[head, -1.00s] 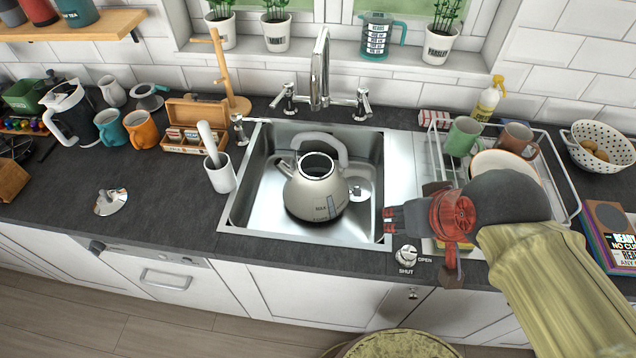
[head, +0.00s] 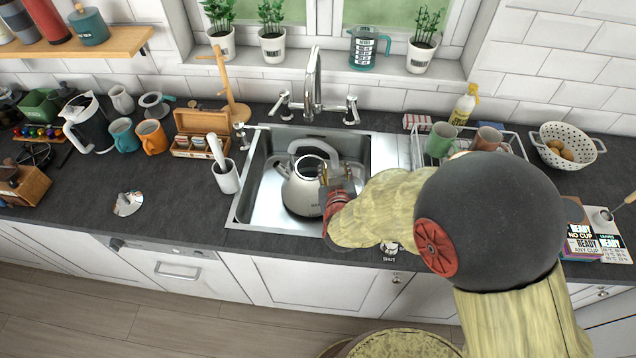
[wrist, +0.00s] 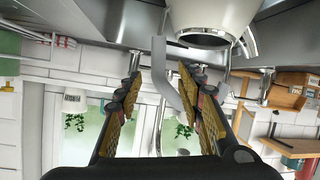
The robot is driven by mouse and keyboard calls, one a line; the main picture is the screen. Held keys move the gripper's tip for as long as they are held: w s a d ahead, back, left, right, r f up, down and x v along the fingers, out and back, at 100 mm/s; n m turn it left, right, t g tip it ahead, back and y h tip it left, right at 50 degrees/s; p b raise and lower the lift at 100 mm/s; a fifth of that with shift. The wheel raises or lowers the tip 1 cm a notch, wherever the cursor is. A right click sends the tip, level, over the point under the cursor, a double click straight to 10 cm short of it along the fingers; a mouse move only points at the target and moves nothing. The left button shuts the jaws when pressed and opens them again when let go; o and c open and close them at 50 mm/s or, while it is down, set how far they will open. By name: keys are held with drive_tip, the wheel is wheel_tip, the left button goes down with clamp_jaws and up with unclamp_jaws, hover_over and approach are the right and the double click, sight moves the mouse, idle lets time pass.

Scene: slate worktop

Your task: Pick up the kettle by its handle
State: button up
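The pale grey kettle (head: 300,192) stands upright in the steel sink (head: 262,158), its spout toward the left. Its arched grey handle (head: 312,146) rises over the open top. In the wrist view the kettle (wrist: 212,16) shows upside down at the top, and the handle (wrist: 167,78) runs as a curved strip between the fingers. My gripper (head: 337,178) is at the kettle's right side in the head view, overlapping the body's right part. In the wrist view my gripper (wrist: 158,80) is open, with a gap on both sides of the handle. Contact is not visible.
The tap (head: 314,85) stands behind the sink. The dish rack (head: 515,140) with mugs is to the right, partly behind my arm. The worktop left of the sink has free room.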

sight(333, 158)
drive_tip(key=x, duration=0.2)
drive_tip(key=shift+w+d+f+b, duration=0.1)
drive_tip(key=shift+w+f+b, duration=0.2)
drive_tip(key=shift+f, duration=0.05)
drive_tip(key=b+x, duration=0.1)
drive_tip(key=x, duration=0.4)
drive_tip(key=shift+r, duration=0.1)
drive_tip(key=shift+w+a, duration=0.1)
drive_tip(key=shift+a, duration=0.1)
drive_tip(key=shift+c, duration=1)
drive_tip(key=c, duration=0.8)
drive_tip(key=shift+w+r, duration=0.1)
drive_tip(key=shift+r, duration=0.15)
